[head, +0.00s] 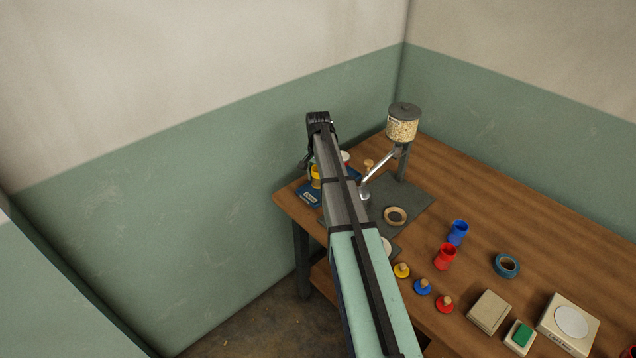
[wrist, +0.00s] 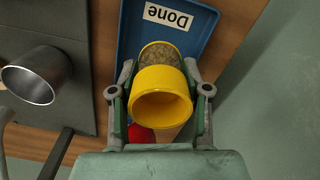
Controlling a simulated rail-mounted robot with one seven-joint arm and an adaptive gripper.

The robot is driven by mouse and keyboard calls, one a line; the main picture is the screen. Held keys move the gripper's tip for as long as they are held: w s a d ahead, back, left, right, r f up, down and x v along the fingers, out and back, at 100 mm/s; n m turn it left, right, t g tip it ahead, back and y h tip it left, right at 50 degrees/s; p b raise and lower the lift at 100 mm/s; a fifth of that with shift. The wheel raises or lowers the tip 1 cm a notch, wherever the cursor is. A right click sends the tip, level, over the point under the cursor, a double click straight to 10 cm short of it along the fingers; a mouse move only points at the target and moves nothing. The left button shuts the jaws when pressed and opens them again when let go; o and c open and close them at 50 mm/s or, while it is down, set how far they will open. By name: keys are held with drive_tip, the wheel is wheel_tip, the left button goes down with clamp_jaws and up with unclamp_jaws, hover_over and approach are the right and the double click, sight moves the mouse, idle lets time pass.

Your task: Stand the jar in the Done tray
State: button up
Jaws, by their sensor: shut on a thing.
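The yellow goblet-shaped jar (wrist: 161,83) is between the fingers of my gripper (wrist: 160,95), which is shut on it. Its near end shows a hollow opening; a speckled brown, grain-like surface shows inside a yellow rim at its far end. In the head view the yellow jar (head: 315,176) shows beside my arm, at the blue Done tray (head: 309,194). The tray (wrist: 208,22) shows its "Done" label in the wrist view. The jar overlaps the tray in the picture; I cannot tell whether its base touches it. My arm hides much of the tray in the head view.
A red item (wrist: 139,133) shows below the jar in the wrist view. A hopper of pale grains (head: 403,125) with a metal chute stands near a grey mat (head: 411,196). Blue (head: 458,233) and red (head: 445,257) jars stand right of my arm. Walls lie close behind the table.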

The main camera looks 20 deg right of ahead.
sight(318, 184)
drive_tip(key=shift+f+p, duration=0.45)
drive_tip(key=shift+f, duration=1.45)
drive_tip(key=shift+f, duration=0.2)
drive_tip(key=o, duration=1.3)
drive_tip(key=shift+r, duration=0.15)
wheel_tip(318, 184, up, 12)
drive_tip(key=b, duration=0.3)
drive_tip(key=shift+b, duration=0.4)
drive_tip(key=shift+r, duration=0.1)
